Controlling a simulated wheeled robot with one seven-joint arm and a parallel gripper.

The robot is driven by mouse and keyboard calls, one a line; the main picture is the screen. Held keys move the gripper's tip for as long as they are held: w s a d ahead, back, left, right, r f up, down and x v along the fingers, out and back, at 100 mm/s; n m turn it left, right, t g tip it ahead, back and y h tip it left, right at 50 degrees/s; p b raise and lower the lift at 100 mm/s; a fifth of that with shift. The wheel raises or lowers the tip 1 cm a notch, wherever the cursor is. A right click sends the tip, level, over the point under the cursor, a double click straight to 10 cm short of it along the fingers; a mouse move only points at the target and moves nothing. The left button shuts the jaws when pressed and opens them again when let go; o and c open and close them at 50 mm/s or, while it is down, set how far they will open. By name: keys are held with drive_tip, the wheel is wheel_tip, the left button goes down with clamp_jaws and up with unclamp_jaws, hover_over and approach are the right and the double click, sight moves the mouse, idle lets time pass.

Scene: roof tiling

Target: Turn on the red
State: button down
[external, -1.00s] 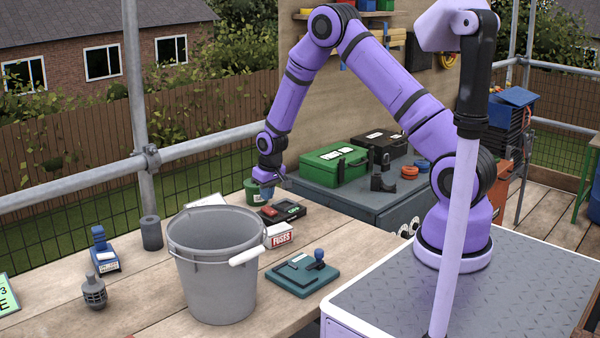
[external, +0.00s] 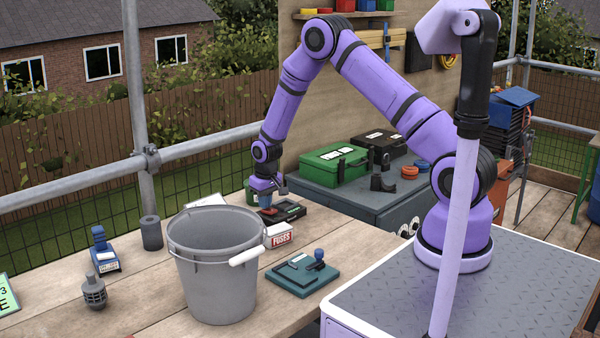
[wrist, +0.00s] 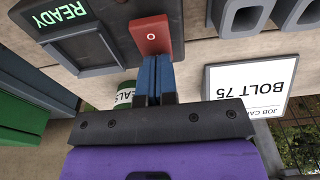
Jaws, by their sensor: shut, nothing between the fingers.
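A red rocker switch (wrist: 150,35) marked with a small circle sits on a dark panel, which shows in the wrist view with a green READY display (wrist: 62,14). In the external view the dark device (external: 287,212) lies on the wooden bench, partly hidden behind the bucket and my gripper. My gripper (wrist: 154,60) is shut and empty, its blue fingertips together at the near edge of the red switch. It also shows in the external view (external: 265,203), pointing down over the device. I cannot tell whether the tips touch the switch.
A grey bucket (external: 215,275) stands close in front of the device, with a fuses box (external: 279,236) beside it. A teal plate with a blue-knobbed lever (external: 303,275) lies nearer. A job card (wrist: 248,88) and green SEALS pot (wrist: 125,95) are close to my gripper.

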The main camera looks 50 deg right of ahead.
sight(271, 210)
drive_tip(key=shift+s+f, duration=0.3)
drive_tip(key=shift+s, duration=0.3)
drive_tip(key=shift+s+r, duration=0.2)
drive_tip(key=shift+s, duration=0.15)
drive_tip(key=shift+r, duration=0.4)
wheel_tip(271, 210, up, 13)
drive_tip(key=s, duration=0.2)
drive_tip(key=shift+s, duration=0.15)
drive_tip(key=shift+r, duration=0.1)
drive_tip(key=shift+w+r+t, duration=0.1)
drive_tip(key=shift+w+t, duration=0.3)
drive_tip(key=shift+w, duration=0.25)
